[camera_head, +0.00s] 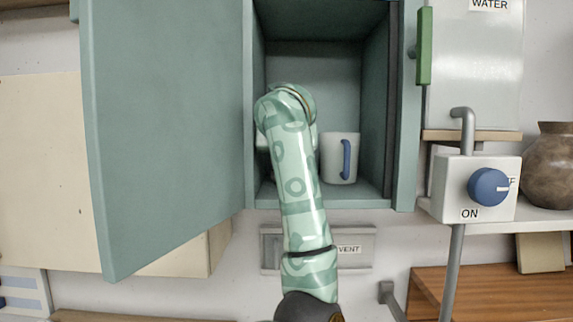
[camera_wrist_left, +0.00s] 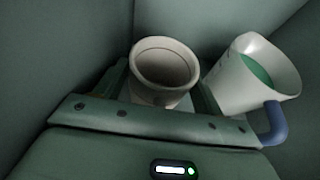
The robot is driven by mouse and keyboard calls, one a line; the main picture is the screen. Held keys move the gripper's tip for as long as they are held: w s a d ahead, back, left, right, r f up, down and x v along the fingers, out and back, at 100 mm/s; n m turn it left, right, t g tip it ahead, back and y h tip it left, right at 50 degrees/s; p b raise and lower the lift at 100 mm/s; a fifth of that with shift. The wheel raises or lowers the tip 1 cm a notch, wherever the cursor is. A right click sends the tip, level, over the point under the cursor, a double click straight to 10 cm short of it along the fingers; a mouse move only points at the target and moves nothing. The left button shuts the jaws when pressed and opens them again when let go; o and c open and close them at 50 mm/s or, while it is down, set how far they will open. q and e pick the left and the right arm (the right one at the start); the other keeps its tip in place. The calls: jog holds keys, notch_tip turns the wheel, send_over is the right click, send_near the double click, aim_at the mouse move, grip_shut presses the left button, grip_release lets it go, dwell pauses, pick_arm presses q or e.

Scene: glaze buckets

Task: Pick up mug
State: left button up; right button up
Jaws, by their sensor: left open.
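A white mug (camera_head: 337,160) with a blue handle stands upright on the cabinet floor, right of my arm. In the left wrist view the mug (camera_wrist_left: 238,82) is at the right, with green inside it and its blue handle towards the camera. A cream cup (camera_wrist_left: 165,70) without a visible handle stands beside it. My left gripper (camera_wrist_left: 160,92) is open, with its fingers on either side of the cream cup; I cannot tell whether they touch it. The mug is outside the fingers, close to the right one. In the head view my forearm hides the gripper. My right gripper is not in view.
The teal cabinet (camera_head: 345,197) encloses the reach with side walls, floor and back. Its door (camera_head: 170,130) stands open to the left. A switch box (camera_head: 477,188) with a blue knob and a pipe is outside to the right, before a brown pot (camera_head: 549,165).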

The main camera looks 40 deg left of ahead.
pick_arm(q)
jog(key=shift+s+d+r, duration=0.1)
jog(key=shift+d, duration=0.1)
jog(key=shift+c, duration=0.3)
jog(key=shift+d, duration=0.1)
jog(key=c, duration=0.8)
jog(key=shift+o, duration=0.2)
